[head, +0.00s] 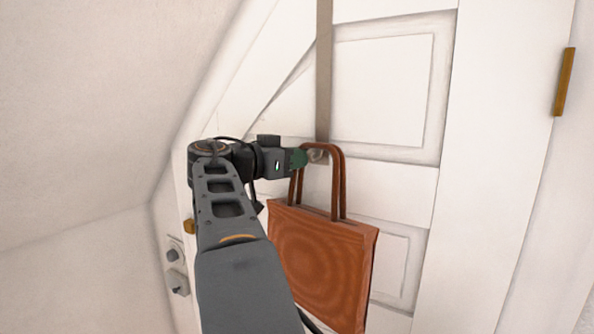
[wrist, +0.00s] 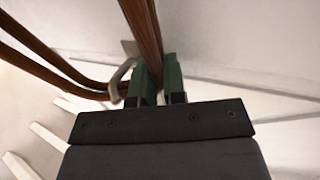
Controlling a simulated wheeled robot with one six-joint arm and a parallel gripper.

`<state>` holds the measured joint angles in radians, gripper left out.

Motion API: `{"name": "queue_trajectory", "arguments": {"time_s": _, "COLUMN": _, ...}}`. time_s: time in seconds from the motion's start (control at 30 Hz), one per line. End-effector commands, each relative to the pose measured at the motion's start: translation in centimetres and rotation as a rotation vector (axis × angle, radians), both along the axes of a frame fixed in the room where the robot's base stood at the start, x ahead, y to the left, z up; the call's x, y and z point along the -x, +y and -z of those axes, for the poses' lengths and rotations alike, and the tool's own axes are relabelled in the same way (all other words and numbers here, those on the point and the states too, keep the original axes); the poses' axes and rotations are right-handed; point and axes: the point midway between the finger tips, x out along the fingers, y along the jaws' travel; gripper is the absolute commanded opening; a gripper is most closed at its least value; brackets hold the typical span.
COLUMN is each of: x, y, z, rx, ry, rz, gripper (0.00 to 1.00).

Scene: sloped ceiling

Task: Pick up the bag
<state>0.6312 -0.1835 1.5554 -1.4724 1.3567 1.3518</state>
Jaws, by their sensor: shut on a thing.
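The brown bag (head: 320,262) hangs upright against a white door, its two looped handles (head: 338,165) at the top. My gripper (head: 303,158) reaches in from the left at the height of the handle tops. In the wrist view its green fingers (wrist: 157,82) are shut on a brown bag handle (wrist: 143,25) that runs between them. Another handle strand (wrist: 50,57) passes at the left. A pale curved hook (wrist: 122,80) is close beside the left finger. My arm covers part of the bag's left side. Whether the handles still rest on the hook is unclear.
A grey-brown strip (head: 323,70) runs down the panelled door (head: 385,90) to the hook (head: 318,156). A brass hinge (head: 565,82) is at the right. The sloped ceiling (head: 95,100) closes in at the left. Wall switches (head: 176,268) sit low at the left.

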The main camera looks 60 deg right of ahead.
Motion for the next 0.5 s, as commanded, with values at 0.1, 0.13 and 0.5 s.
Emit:
{"name": "queue_trajectory", "arguments": {"time_s": 0.1, "x": 0.1, "y": 0.1, "z": -1.6, "rx": 0.012, "ry": -0.006, "rz": -0.001, "gripper": 0.0}}
{"name": "queue_trajectory", "arguments": {"time_s": 0.13, "x": 0.1, "y": 0.1, "z": -2.0, "rx": 0.015, "ry": -0.007, "rz": 0.0, "gripper": 0.0}}
{"name": "queue_trajectory", "arguments": {"time_s": 0.5, "x": 0.4, "y": 0.2, "z": -6.0, "rx": 0.022, "ry": -0.013, "rz": 0.0, "gripper": 0.0}}
